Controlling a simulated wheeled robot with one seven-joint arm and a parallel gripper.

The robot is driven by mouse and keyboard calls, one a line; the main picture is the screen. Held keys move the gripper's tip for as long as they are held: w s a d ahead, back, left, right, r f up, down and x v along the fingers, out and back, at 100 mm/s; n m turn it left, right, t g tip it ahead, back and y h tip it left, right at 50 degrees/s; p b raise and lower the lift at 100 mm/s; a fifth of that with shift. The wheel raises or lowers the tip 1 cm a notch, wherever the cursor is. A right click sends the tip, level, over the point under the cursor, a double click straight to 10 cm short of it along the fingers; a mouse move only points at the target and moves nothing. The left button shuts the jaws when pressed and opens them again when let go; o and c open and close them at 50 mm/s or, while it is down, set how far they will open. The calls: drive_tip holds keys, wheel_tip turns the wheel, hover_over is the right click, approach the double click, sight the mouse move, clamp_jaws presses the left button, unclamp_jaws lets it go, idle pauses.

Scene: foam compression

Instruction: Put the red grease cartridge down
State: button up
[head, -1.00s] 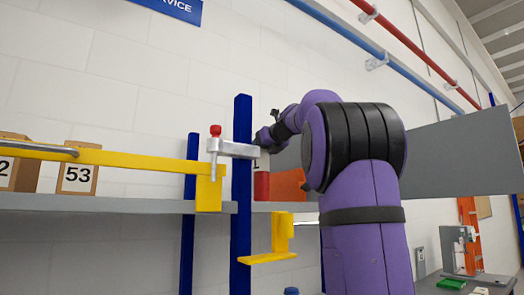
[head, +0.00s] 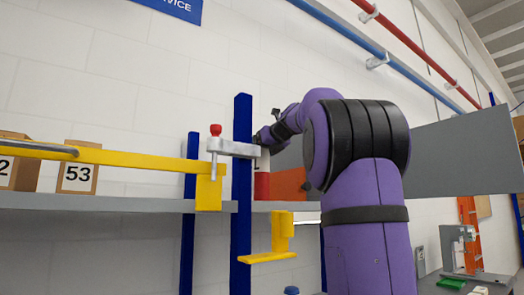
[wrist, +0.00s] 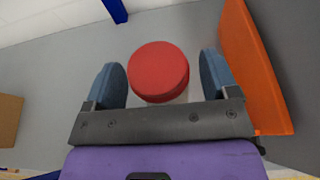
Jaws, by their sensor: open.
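The red grease cartridge (wrist: 158,72) stands on the grey shelf (wrist: 60,65) in the wrist view, seen from its round red end. My gripper (wrist: 163,78) is open, with one blue finger on each side of the cartridge and a visible gap on both sides. My gripper there is mostly hidden behind the post and a grey clamp.
An orange panel (wrist: 256,70) stands close to the right finger. A blue post (head: 242,190) with a grey clamp (head: 232,148) and yellow bar (head: 120,160) is in front of the shelf. Cardboard boxes (head: 78,178) sit at left.

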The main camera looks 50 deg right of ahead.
drive_tip(key=v, duration=1.2)
drive_tip(key=shift+w+a+f, duration=0.1)
drive_tip(key=shift+a+f, duration=0.05)
